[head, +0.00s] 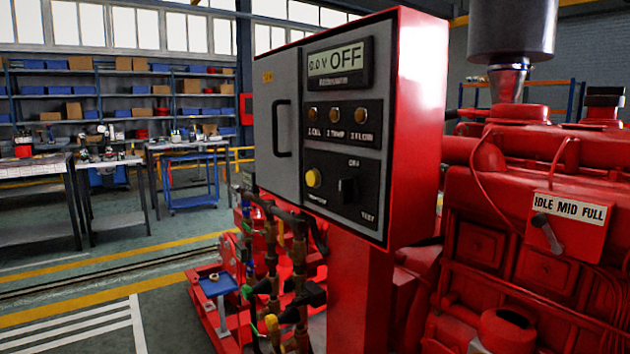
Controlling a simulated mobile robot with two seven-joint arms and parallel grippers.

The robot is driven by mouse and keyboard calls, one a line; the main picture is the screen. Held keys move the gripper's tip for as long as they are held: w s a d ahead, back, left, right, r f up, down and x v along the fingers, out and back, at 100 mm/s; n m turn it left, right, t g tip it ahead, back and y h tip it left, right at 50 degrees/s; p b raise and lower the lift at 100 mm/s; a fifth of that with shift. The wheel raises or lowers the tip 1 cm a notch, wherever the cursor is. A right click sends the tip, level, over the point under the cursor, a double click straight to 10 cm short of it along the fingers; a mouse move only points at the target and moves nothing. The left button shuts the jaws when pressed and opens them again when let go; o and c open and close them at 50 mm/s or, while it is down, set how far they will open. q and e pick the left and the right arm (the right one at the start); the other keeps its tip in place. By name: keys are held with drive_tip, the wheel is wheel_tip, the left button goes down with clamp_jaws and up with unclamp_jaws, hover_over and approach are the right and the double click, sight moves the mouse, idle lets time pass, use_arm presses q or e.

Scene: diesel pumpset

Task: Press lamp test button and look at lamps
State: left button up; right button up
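The red control cabinet (415,120) stands in the middle of the head view, its grey front turned to the left. A round yellow button (313,178) sits on its lower black panel, with a small, hard-to-read label below it. Above are three lamps in a row: the left lamp (312,114), the middle lamp (335,114) and the right lamp (361,115). All three look dull amber, with no clear glow. Their labels start with 1, 2 and 3. Neither of my grippers is in view, and nothing covers the button or lamps.
A display (339,62) reads 0.0 V OFF. A black switch (348,190) beside the button has ON and TEST marks. The red engine (540,220) stands right, with an IDLE MID FULL lever (547,233). Pipes and valves (290,265) stand below the cabinet. The floor at left is open.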

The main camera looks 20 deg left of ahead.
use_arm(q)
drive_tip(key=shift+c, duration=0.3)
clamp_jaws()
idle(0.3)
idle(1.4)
